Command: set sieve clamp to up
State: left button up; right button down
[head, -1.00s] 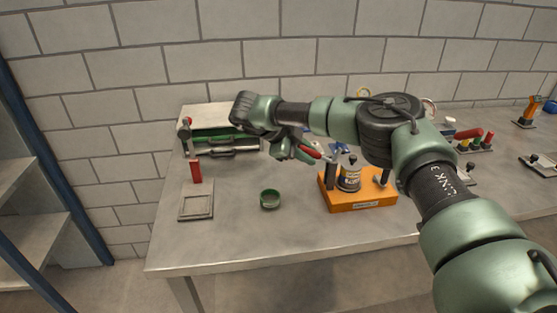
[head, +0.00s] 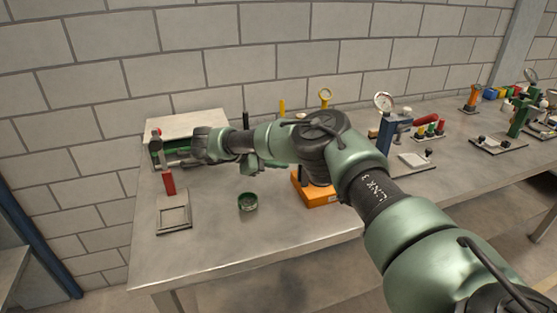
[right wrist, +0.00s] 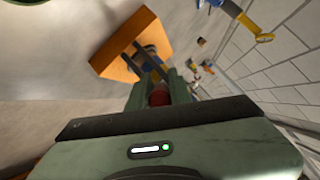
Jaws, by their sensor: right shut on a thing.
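An orange base (head: 318,196) stands on the table, partly hidden behind my right arm in the head view. In the right wrist view the orange base (right wrist: 112,62) shows close ahead, with dark bars rising from it toward my fingers. My right gripper (right wrist: 160,88) is shut on a red handle (right wrist: 158,96), apparently the lever of the clamp on this base. In the head view my right gripper (head: 264,166) is mostly hidden below my forearm, left of the base, and the handle cannot be seen there. My left gripper is in neither view.
A green ring-shaped cup (head: 248,202) stands left of the base. Further left are a square grey frame (head: 174,218) and a red upright post (head: 169,183). A gauge on a blue stand (head: 385,125) is to the right. The front of the table is clear.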

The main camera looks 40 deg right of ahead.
jog(key=c, duration=1.3)
grip_release()
jog(key=shift+a+f, duration=0.15)
jog(key=shift+f, duration=0.1)
jog(key=shift+r, duration=0.1)
jog(key=b+v, duration=0.2)
jog(key=v, duration=0.5)
jog(key=shift+a+r, duration=0.15)
jog(key=shift+a, duration=0.15)
jog(key=shift+w, duration=0.1)
